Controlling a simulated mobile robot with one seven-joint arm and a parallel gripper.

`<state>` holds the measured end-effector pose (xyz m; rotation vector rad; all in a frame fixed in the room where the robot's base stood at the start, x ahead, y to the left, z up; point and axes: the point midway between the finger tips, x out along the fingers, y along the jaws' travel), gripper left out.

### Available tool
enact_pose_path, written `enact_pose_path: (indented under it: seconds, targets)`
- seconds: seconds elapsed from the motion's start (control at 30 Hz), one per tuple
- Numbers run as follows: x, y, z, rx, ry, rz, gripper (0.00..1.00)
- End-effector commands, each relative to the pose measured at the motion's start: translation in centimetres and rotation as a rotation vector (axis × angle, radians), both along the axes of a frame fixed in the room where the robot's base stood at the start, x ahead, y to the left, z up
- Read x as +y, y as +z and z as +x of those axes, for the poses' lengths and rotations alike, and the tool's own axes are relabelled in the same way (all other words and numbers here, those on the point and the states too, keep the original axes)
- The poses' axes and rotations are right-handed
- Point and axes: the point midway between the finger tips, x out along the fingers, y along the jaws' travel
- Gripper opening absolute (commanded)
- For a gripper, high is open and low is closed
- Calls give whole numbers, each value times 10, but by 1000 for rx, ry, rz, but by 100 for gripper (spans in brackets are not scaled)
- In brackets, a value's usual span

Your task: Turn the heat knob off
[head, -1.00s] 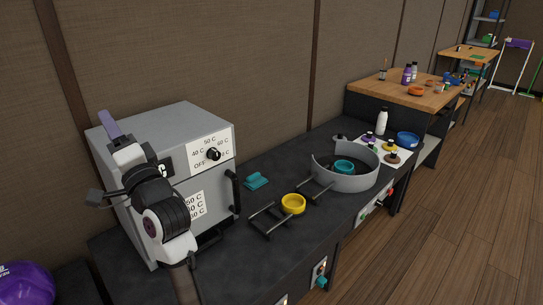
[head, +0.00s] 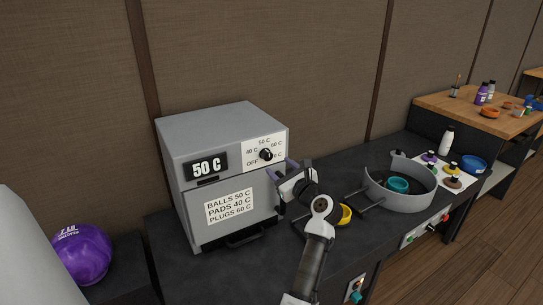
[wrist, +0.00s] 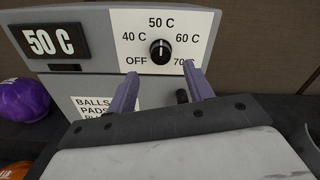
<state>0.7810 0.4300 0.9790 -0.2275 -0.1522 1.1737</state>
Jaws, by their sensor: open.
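The heat knob (head: 266,154) is a round black dial on a white label on the front of a grey oven (head: 222,112). In the wrist view the knob (wrist: 160,52) has a white mark pointing up towards 50 C; OFF is at its lower left. The display (wrist: 50,40) reads 50 C. My gripper (head: 281,168) is open and empty in front of the oven, near the knob. In the wrist view its two purple fingers (wrist: 160,84) stand apart, slightly below the knob, and do not visibly touch it.
A purple ball (head: 82,255) lies left of the oven.

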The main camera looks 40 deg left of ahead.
Motion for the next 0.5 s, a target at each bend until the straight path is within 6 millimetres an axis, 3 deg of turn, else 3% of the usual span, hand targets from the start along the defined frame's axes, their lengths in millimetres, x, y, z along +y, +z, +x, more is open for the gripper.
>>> enact_pose_path:
  seconds: [0.2,0.5]
  targets:
    - [41,2,17,1,0,-1,52]
    - [65,1,27,-2,-1,-1,52]
